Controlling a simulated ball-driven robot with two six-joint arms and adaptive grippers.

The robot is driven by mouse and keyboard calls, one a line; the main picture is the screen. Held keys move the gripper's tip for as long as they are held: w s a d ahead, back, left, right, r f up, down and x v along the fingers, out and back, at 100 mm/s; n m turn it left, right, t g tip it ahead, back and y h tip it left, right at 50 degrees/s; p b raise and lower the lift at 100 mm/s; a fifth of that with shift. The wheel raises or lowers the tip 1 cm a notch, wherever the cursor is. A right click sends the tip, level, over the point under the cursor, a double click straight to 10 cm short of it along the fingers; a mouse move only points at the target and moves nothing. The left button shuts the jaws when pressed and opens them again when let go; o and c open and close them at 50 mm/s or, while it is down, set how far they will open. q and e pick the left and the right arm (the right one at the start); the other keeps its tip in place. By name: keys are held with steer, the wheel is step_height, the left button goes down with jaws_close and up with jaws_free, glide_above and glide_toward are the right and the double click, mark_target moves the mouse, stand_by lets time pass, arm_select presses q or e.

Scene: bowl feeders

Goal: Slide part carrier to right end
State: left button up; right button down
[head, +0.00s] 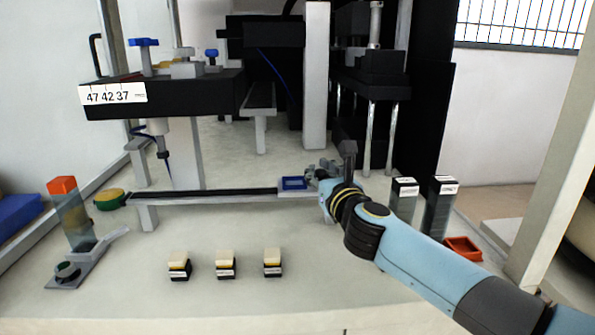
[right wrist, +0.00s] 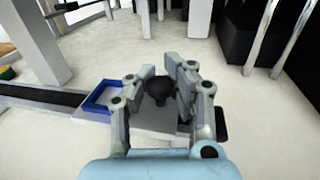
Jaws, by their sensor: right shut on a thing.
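The part carrier (head: 288,192) is a grey plate with a blue square frame (head: 293,183) on it, at the right part of the long dark rail (head: 205,194). In the right wrist view the carrier plate (right wrist: 150,126) lies under my fingers, with the blue frame (right wrist: 88,105) to their left. A dark round knob (right wrist: 158,88) stands between the fingers. My right gripper (head: 320,170) is shut on this knob, and its fingers partly hide the plate's right side. The rail's right end is partly hidden by my right gripper. My left gripper is not in view.
Several small white-topped blocks (head: 225,264) stand in front of the rail. A clear tube with an orange top (head: 62,186) stands at left. A black machine head (head: 195,97) overhangs the rail's left part.

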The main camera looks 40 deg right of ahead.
steer(key=shift+s+d+f, duration=0.3)
steer(key=shift+s+d, duration=0.15)
steer(key=shift+d, duration=0.05)
steer(key=c, duration=1.1)
jaws_free()
steer(key=shift+s+d+r, duration=0.15)
steer(key=shift+s+r, duration=0.05)
steer(key=shift+s, duration=0.05)
steer(key=shift+w, duration=0.1)
steer(key=v, duration=1.2)
steer(key=shift+r, duration=0.1)
